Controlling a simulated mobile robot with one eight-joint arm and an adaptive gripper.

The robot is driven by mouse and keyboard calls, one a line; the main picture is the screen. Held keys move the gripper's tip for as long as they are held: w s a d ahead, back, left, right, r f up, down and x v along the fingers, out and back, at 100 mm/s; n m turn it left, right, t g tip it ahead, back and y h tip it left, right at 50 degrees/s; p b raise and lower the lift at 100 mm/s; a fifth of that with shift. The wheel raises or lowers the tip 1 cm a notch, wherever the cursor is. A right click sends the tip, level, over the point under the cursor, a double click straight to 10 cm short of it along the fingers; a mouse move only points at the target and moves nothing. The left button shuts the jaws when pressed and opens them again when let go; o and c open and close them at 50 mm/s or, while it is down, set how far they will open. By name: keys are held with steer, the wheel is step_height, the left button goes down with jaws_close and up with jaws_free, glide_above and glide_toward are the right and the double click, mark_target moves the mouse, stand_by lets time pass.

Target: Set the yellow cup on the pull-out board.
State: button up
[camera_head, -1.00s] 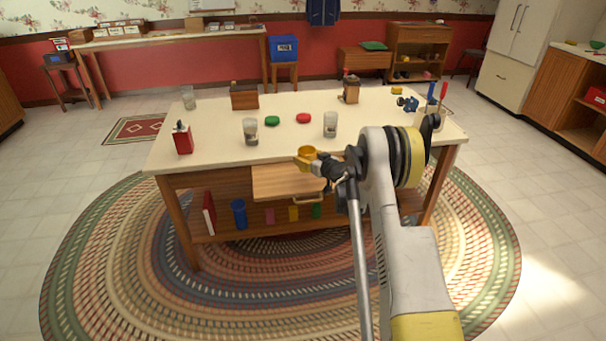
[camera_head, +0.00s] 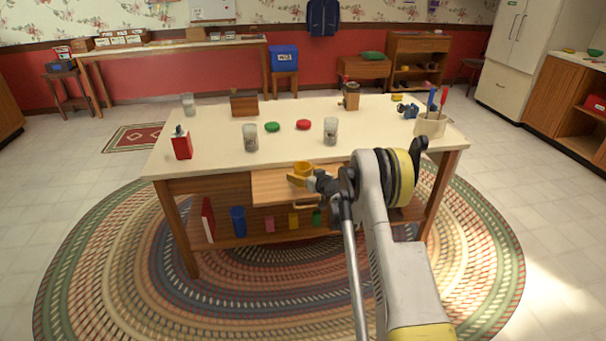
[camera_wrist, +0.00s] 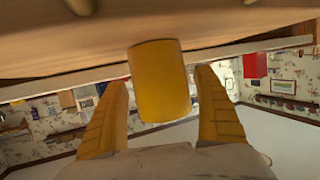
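The yellow cup (camera_head: 303,168) stands at the pull-out board (camera_head: 268,186), which sticks out from the front of the table. In the wrist view, which looks turned upside down, the cup (camera_wrist: 160,82) meets the wooden board surface (camera_wrist: 70,40). My gripper (camera_head: 303,176) is low at the board's right part. Its two yellow fingers (camera_wrist: 163,95) flank the cup, one on each side, with narrow gaps between them and the cup. The gripper looks open around the cup. The cup's contact with the board is partly hidden in the head view.
The tabletop (camera_head: 210,135) holds glass jars (camera_head: 250,137) (camera_head: 331,131), a green lid (camera_head: 272,127), a red lid (camera_head: 303,125) and a red can (camera_head: 181,145). A utensil crock (camera_head: 430,124) stands at the right. The board's left part is clear.

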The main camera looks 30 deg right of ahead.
steer(key=shift+r, duration=0.1)
steer(key=shift+s+r, duration=0.15)
steer(key=shift+s, duration=0.05)
steer(key=p+v, duration=0.4)
steer(key=v, duration=0.7)
steer(key=s+a+r+g+y, duration=0.1)
steer(key=s+a+r, duration=0.3)
steer(key=a+r, duration=0.25)
steer(key=s+a+r+g, duration=0.2)
steer(key=s+a+r, duration=0.1)
steer(key=a+r, duration=0.3)
steer(key=s+a+r+g+y, duration=0.1)
steer(key=s+a+r, duration=0.35)
steer(key=r, duration=0.25)
steer(key=s+a+r+g, duration=0.1)
steer(key=s+a+r, duration=0.15)
steer(key=s, duration=0.35)
steer(key=s+a+r+g, duration=0.1)
steer(key=s+a, duration=0.3)
steer(key=s, duration=0.2)
steer(key=s+a+f+g+h, duration=0.1)
steer(key=s+f+h, duration=0.1)
steer(key=s, duration=1.4)
steer(key=shift+s+a+g+h, duration=0.25)
steer(key=shift+a+g+h, duration=0.05)
steer(key=shift+a, duration=0.1)
